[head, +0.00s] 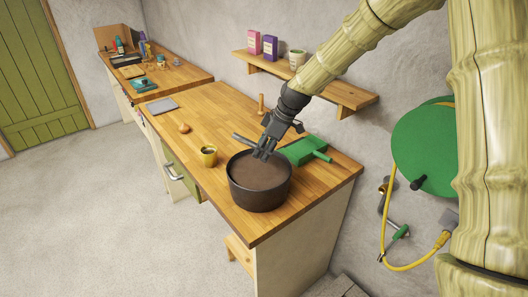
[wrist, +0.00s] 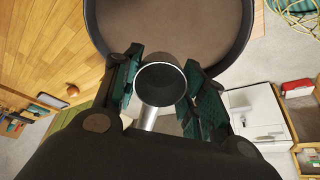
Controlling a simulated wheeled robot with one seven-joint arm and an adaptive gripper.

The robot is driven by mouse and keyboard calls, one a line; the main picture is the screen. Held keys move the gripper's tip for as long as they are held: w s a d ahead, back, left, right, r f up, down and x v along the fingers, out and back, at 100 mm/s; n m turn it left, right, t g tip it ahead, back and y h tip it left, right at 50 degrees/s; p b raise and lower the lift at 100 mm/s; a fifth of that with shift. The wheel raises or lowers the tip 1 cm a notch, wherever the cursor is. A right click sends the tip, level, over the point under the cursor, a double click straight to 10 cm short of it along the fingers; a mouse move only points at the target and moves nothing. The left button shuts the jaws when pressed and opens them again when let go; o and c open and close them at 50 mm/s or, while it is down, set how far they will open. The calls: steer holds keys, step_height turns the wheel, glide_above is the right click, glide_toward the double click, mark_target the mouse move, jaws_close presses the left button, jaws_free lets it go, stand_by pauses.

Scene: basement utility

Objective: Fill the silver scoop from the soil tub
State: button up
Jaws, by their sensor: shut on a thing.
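The soil tub (head: 258,205) is a dark round pot near the front right end of the wooden workbench. Brown soil (head: 258,174) with a fairly flat surface lies in it, and it shows at the top of the wrist view (wrist: 175,25). My gripper (head: 263,153) is above the tub's back rim, pointing down. In the wrist view it is shut on the silver scoop (wrist: 148,118), whose round cup (wrist: 160,64) sits between the fingers. In the head view the fingers mostly hide the scoop.
A green dustpan-like tool (head: 305,149) lies right of the gripper. A yellow pot (head: 208,157) stands left of the tub. A small wooden piece (head: 184,128) and a grey pad (head: 162,105) lie farther back. A wall shelf (head: 335,94) is behind my arm.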

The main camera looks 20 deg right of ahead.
steer(key=shift+s+d+f+t+y+b, duration=0.15)
steer(key=shift+d+f+t+y+b, duration=0.4)
steer(key=shift+b, duration=0.95)
steer(key=shift+s+a+f+t+y+b, duration=0.2)
steer(key=shift+y+b, duration=0.65)
steer(key=shift+b, duration=0.65)
steer(key=shift+w+d+f+b, duration=0.1)
steer(key=shift+f+b, duration=0.85)
steer(key=shift+f, duration=0.5)
steer(key=shift+w+f+b, duration=0.1)
steer(key=shift+f+b, duration=0.8)
steer(key=shift+f, duration=0.55)
steer(key=shift+d+p, duration=0.1)
steer(key=shift+p, duration=0.2)
steer(key=shift+r+p, duration=0.2)
steer(key=shift+p, duration=0.15)
steer(key=shift+w+a+r+g+h+p, duration=0.15)
steer(key=shift+a+r+g+h+p, duration=0.4)
steer(key=shift+h+p, duration=0.85)
steer(key=shift+w+a+r+g+h+p, duration=0.2)
steer(key=shift+r+g+h+p, duration=0.65)
steer(key=shift+p, duration=0.95)
steer(key=shift+w+a+r+g+h+p, duration=0.15)
steer(key=shift+a+r+g+h+p, duration=0.3)
steer(key=shift+r+h+p, duration=0.9)
steer(key=shift+d+r+p, duration=0.1)
steer(key=shift+r+p, duration=1.5)
steer(key=shift+p, duration=0.1)
